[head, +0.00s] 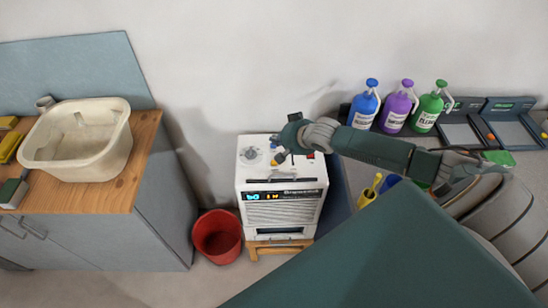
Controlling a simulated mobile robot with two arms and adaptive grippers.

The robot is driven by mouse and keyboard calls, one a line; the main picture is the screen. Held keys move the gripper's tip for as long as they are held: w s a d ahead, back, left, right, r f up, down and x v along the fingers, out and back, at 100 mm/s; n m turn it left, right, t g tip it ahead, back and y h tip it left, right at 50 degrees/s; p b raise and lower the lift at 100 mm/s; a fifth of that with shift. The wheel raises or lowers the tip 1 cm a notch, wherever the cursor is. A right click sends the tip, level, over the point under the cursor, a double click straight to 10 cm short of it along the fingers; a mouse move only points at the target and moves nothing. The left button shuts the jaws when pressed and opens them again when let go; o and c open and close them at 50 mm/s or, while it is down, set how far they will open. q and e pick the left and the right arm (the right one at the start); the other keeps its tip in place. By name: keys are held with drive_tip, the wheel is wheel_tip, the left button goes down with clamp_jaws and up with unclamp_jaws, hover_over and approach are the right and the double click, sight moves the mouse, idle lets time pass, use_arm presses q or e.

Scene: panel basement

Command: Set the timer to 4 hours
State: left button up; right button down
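A white box-shaped appliance (283,207) stands against the wall in the middle of the head view. Its top has a round grey dial (250,155) at the left and a small red part (311,156) at the right. Its front has a dark strip with blue and orange lit characters (262,196), too small to read surely. My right gripper (279,158) points down over the middle of the top, right of the dial. A small orange part shows at its tip. I cannot tell whether it touches the top. My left gripper is not in view.
A red bucket (217,236) stands on the floor left of the appliance. A wooden counter (118,196) with a cream basin (80,142) is farther left. Blue, purple and green bottles (396,108) stand at the right, behind my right arm.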

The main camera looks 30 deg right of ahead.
drive_tip(key=b, duration=0.7)
hover_over(274, 163)
drive_tip(key=f, duration=0.6)
drive_tip(key=shift+s+d+f, duration=0.15)
drive_tip(key=shift+s+d, duration=0.1)
drive_tip(key=shift+d, duration=0.05)
drive_tip(key=shift+f+b, duration=0.6)
drive_tip(key=shift+f, duration=0.6)
drive_tip(key=shift+f, duration=0.4)
drive_tip(key=shift+f, duration=0.45)
idle(0.4)
drive_tip(key=shift+r+p, duration=0.85)
drive_tip(key=shift+p, duration=0.1)
